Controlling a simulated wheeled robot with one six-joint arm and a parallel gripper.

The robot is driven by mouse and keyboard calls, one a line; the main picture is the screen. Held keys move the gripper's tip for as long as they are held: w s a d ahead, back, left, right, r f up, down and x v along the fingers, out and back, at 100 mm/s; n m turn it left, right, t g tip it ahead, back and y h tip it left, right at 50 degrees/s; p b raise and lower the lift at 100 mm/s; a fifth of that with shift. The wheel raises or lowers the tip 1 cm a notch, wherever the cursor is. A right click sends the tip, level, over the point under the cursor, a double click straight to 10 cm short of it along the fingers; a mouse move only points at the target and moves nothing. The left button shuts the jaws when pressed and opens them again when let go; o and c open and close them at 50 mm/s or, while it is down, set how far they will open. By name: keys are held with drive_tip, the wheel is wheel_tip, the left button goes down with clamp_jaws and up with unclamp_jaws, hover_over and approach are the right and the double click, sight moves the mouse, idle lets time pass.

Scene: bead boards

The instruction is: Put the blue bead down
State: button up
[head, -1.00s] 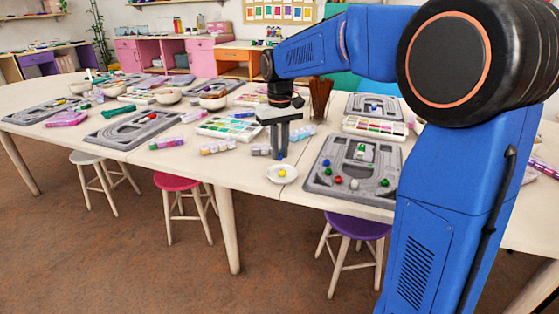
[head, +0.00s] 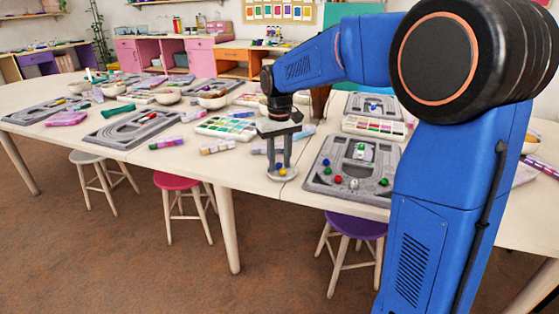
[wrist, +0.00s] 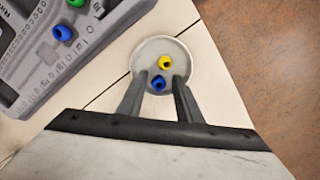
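A blue bead (wrist: 158,84) lies in a small white dish (wrist: 150,50) beside a yellow bead (wrist: 165,62). In the head view the blue bead (head: 283,169) shows just behind the yellow bead (head: 282,173), in the dish (head: 272,177) near the table's front edge. My gripper (wrist: 160,78) is open, with its fingers pointing down at the dish. The blue bead sits between the fingertips, with a gap visible on both sides. In the head view my gripper (head: 280,166) is low over the dish.
A grey bead board (head: 318,182) stands right of the dish, with several loose beads, including another blue bead (head: 326,163). A paint set (head: 225,127) and bead tubes (head: 218,147) lie to the left. The table around the dish's left side is clear.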

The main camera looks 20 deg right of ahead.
sight(280, 165)
wheel_tip(280, 165, up, 12)
drive_tip(key=shift+r, duration=0.25)
idle(0.4)
drive_tip(key=s+d+f+t, duration=0.1)
drive_tip(key=s+f, duration=0.4)
drive_tip(key=s, duration=0.6)
drive_tip(key=s+d+f+m+t, duration=0.1)
drive_tip(key=s+d+f+t, duration=0.1)
drive_tip(key=s, duration=0.9)
drive_tip(key=s+d+f+t, duration=0.1)
drive_tip(key=s+d+f, duration=0.3)
drive_tip(key=s+f, duration=0.3)
drive_tip(key=s, duration=0.4)
drive_tip(key=shift+s+f+m+t, duration=0.2)
drive_tip(key=shift+f+m+t, duration=0.15)
drive_tip(key=shift+m+t, duration=0.05)
